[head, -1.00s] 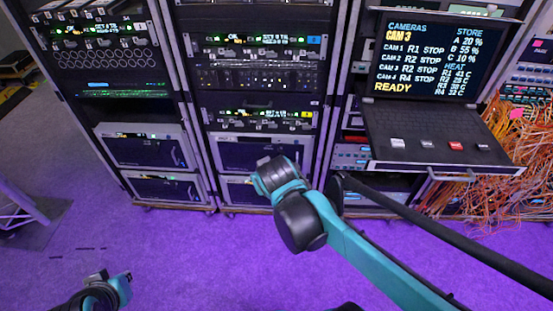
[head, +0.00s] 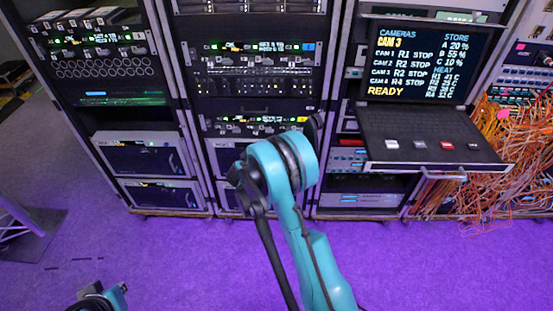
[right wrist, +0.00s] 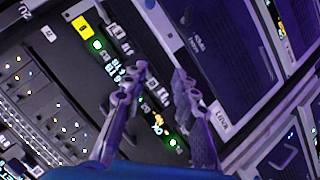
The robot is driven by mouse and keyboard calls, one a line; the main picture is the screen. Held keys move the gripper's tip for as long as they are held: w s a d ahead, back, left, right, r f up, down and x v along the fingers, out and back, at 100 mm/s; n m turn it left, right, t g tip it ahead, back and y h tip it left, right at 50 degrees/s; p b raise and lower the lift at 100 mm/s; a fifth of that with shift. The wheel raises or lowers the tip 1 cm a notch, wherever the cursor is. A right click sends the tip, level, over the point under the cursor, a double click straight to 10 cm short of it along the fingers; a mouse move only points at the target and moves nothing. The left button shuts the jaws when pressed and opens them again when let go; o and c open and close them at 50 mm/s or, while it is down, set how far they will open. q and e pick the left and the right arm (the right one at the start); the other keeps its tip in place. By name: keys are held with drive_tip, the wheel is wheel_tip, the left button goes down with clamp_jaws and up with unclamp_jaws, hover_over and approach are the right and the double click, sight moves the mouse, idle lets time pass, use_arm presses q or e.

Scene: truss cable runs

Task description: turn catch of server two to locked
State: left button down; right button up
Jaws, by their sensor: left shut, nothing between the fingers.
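In the head view, a server unit with a blue tag (head: 262,47) sits high in the middle rack; I cannot read its number. A lower server unit with a yellow tag (head: 302,120) is partly behind my right arm. In the right wrist view this yellow tag (right wrist: 83,28) shows, beside a dark front panel with green lights and small pale switches. My right gripper (right wrist: 160,74) is open and empty, its fingers in front of that panel; contact cannot be told. I cannot single out the catch or its position. My left gripper (head: 118,290) is shut and empty, low at left.
A console with a screen (head: 418,62) and keyboard shelf (head: 425,135) juts out at right. Orange cables (head: 510,150) hang beside it. The left rack (head: 100,45) holds more units. The purple floor (head: 190,260) in front is clear.

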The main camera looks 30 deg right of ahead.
drive_tip(key=w+d+f+t+h, duration=0.1)
drive_tip(key=d+f+h, duration=0.2)
drive_tip(key=f, duration=0.9)
drive_tip(key=b+x, duration=0.1)
drive_tip(key=x, duration=0.7)
drive_tip(key=shift+f+n, duration=0.3)
drive_tip(key=shift+n, duration=0.1)
drive_tip(key=shift+c, duration=0.3)
clamp_jaws()
